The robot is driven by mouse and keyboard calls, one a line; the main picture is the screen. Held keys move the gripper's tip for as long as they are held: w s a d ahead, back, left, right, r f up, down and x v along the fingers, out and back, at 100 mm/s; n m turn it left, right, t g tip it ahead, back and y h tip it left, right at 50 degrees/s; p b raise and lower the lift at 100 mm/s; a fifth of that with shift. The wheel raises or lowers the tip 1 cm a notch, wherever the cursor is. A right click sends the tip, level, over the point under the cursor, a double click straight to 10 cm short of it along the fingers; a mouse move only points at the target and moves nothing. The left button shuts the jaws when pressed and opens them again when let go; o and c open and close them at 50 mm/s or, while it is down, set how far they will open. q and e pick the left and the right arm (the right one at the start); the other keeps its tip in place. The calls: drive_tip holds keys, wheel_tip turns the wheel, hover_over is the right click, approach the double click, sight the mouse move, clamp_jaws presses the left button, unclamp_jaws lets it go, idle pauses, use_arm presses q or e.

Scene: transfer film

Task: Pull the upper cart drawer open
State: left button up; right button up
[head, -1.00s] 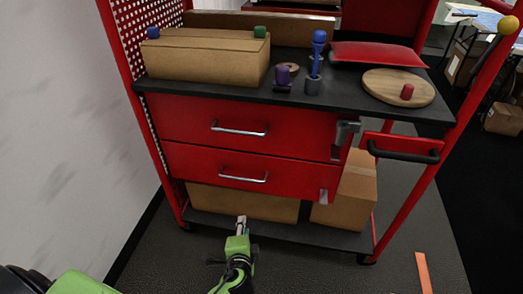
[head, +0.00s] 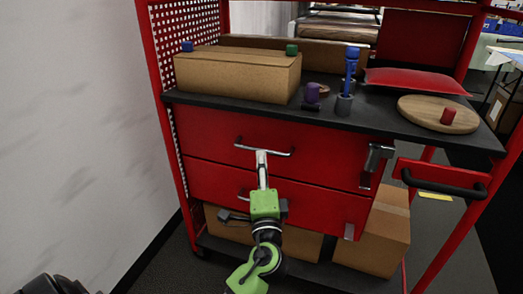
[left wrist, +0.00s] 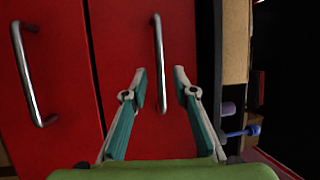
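The red cart's upper drawer (head: 325,158) is shut. Its silver bar handle (head: 282,153) also shows in the left wrist view (left wrist: 159,55). My left gripper (head: 262,154) has its fingertips at this handle. In the left wrist view the gripper (left wrist: 160,72) is open, and the handle lies between its two fingers in the picture; I cannot tell whether they touch it. The lower drawer (head: 320,207), also shut, has its own handle (left wrist: 30,75), partly hidden behind my gripper in the head view. My right gripper is not in view.
The cart's black top (head: 380,122) holds a cardboard box (head: 235,78), a blue-handled tool (head: 350,65), a red cushion (head: 415,80) and a round wooden board (head: 425,114). Boxes (head: 375,240) stand on the lower shelf. A white wall (head: 75,120) is at the left.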

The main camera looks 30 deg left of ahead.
use_arm(q)
drive_tip(key=x, duration=0.5)
drive_tip(key=shift+w+a, duration=0.25)
drive_tip(key=shift+w, duration=0.05)
clamp_jaws()
